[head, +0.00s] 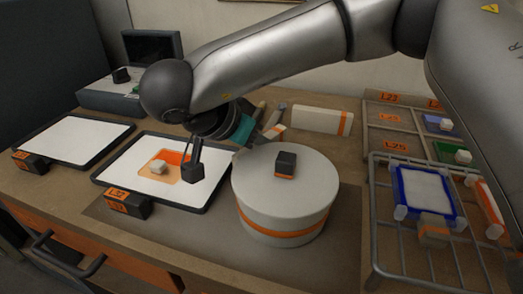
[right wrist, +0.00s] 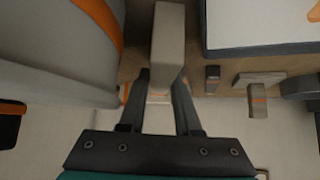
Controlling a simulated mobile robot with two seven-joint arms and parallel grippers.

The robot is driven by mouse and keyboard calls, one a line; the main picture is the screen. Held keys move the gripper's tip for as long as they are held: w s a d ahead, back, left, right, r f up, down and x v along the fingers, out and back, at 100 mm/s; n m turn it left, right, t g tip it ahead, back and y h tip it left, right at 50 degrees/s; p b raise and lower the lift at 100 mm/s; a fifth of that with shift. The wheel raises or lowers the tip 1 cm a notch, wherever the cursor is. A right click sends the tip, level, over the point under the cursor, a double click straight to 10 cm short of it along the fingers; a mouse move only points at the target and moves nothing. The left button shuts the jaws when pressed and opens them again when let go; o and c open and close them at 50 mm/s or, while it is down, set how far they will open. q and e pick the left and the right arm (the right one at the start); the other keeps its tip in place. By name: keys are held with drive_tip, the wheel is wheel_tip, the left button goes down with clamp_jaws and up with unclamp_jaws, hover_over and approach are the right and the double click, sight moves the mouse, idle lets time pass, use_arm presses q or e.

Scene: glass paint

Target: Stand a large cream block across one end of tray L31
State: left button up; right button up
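Two dark-rimmed white trays lie on the left of the bench in the head view. The far-left tray (head: 70,137) is bare, and its orange label (head: 22,157) is too small to read surely. The nearer tray (head: 120,178) carries an orange sheet (head: 172,157) with a small cream cube. My right gripper (right wrist: 161,74) reaches behind the drum. In the right wrist view its fingers flank a long cream block (right wrist: 168,32); whether they press on it is unclear. Another long cream block (head: 322,120) with an orange stripe lies at the back. My left gripper is not in view.
A large cream drum (head: 285,205) with a dark knob stands beside the nearer tray and hides part of the bench. A wire rack (head: 385,262) at right holds a blue-framed panel (head: 423,187). A divided organiser (head: 380,138) is behind it.

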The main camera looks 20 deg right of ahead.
clamp_jaws()
drive_tip(key=shift+r, duration=0.1)
idle(0.4)
